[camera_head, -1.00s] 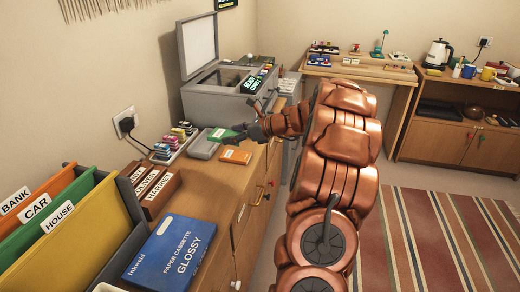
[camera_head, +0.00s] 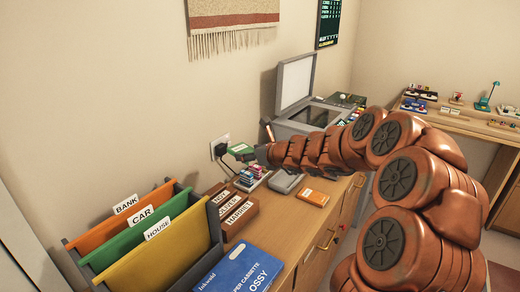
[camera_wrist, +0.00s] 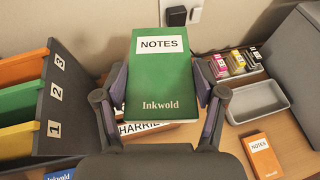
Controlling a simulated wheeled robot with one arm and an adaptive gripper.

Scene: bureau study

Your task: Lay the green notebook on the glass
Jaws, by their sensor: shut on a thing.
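The green notebook, labelled NOTES and Inkwold, is between the fingers of my gripper (camera_wrist: 160,88), its cover facing the wrist camera (camera_wrist: 158,72). My gripper is shut on its two sides. In the head view the notebook (camera_head: 241,150) is held in the air near the wall socket, above the ink cartridges, to the left of the scanner. The scanner (camera_head: 293,128) stands farther back with its lid (camera_head: 294,82) raised. Its dark glass (camera_head: 317,115) is bare where it shows. My arm hides part of the scanner front.
An orange notebook (camera_head: 313,197) lies on the cabinet top beside a grey tray (camera_wrist: 257,103). Ink cartridges (camera_head: 250,175) stand near the wall. File folders (camera_head: 150,245), label blocks (camera_head: 232,212) and a blue paper box (camera_head: 240,272) fill the near end.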

